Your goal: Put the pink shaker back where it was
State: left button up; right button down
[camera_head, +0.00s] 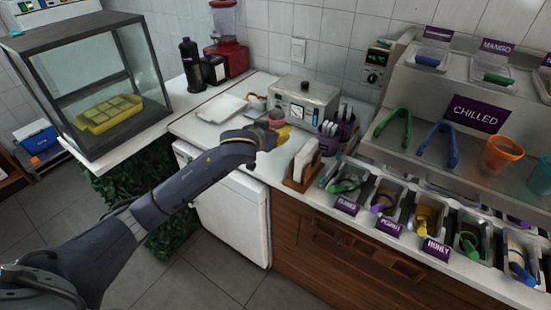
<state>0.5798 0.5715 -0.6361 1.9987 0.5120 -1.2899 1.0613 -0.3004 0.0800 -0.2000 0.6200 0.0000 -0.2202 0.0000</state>
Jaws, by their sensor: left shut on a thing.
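My left arm reaches in from the left over the white counter. My left gripper (271,127) is at the counter's back part, in front of the steel machine, and is shut on the pink shaker (276,116). Only a small pinkish-red part of the shaker shows; the gripper hides the rest. A yellow-topped item (283,134) shows just right of the gripper; its full shape is hidden. I cannot tell whether the shaker touches the counter. My right gripper is not in view.
A steel machine (305,99) stands behind the gripper, with a purple utensil holder (334,134) to its right. A wooden napkin holder (302,168) is at the front. A white tray (221,108) lies left. Topping bins line the right counter, below tongs (395,125).

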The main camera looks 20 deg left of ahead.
aim_at(276, 166)
pick_arm(q)
notch_tip(276, 166, down, 12)
jog(key=shift+f, duration=0.1)
dwell(0.5)
jog(key=o, duration=1.2)
jog(key=shift+f, duration=0.15)
jog(key=shift+o, duration=0.2)
jog(key=v, duration=1.2)
